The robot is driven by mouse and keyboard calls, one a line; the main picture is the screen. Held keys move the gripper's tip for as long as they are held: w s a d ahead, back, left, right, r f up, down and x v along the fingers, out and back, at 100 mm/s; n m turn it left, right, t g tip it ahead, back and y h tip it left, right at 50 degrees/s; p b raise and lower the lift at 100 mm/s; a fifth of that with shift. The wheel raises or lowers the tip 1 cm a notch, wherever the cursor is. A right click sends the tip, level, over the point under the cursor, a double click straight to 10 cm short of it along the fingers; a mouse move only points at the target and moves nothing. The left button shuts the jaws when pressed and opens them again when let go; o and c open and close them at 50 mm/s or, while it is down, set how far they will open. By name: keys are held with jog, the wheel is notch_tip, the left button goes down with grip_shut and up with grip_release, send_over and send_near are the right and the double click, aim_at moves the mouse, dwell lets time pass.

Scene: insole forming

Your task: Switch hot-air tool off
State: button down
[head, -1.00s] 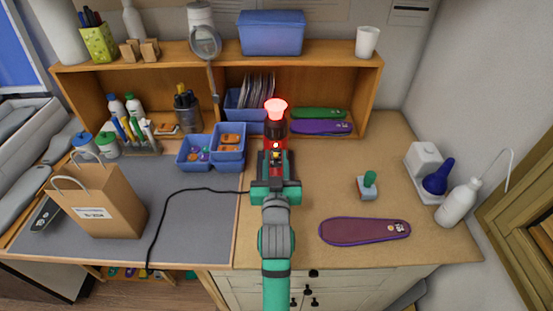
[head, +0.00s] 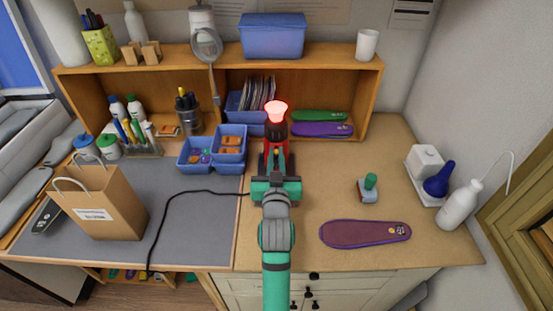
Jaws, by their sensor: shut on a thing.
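The hot-air tool (head: 275,128) stands upright near the middle of the bench, in front of the shelf. It has a red body, a dark collar and a flared tip that glows bright red. A black cable runs from beside it to the left. My gripper (head: 276,152) reaches in from the front and is shut on the tool's body, with one finger on each side. My gripper and wrist hide the lower part of the tool. I cannot make out its switch.
Blue bins (head: 228,141) stand close on the left. Green and purple insoles (head: 320,122) lie on the shelf behind. A stamp-like tool (head: 369,188) and a dark insole (head: 365,233) lie right. A paper bag (head: 108,204) stands left. The bench between stamp and shelf is clear.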

jog(key=shift+r, duration=0.1)
jog(key=c, duration=1.8)
grip_release()
jog(key=shift+d, duration=0.1)
jog(key=s, duration=1.1)
